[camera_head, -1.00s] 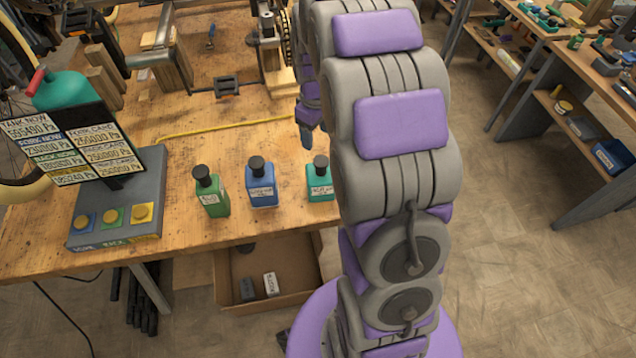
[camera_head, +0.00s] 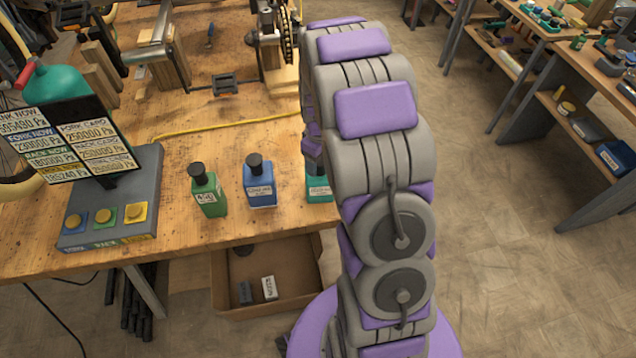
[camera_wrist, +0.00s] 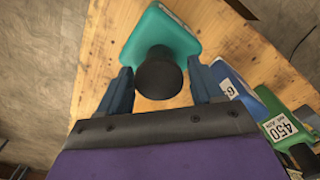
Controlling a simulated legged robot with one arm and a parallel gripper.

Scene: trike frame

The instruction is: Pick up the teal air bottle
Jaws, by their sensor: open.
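The teal air bottle (camera_head: 319,187) stands near the front edge of the workbench. In the head view my arm hides its top and right side. In the wrist view the teal bottle (camera_wrist: 165,38) shows from above, its black cap (camera_wrist: 158,76) nearest me. My gripper (camera_wrist: 158,84) is open, with one blue finger on each side of the cap. I cannot tell whether either finger touches it. In the head view my gripper (camera_head: 313,165) is mostly hidden at the bottle.
A blue bottle (camera_head: 260,184) and a green bottle (camera_head: 208,192) stand to the left. A grey button box (camera_head: 115,205) with price signs is farther left. A cardboard box (camera_head: 300,285) sits below the bench edge. A yellow cord (camera_head: 225,127) lies behind the bottles.

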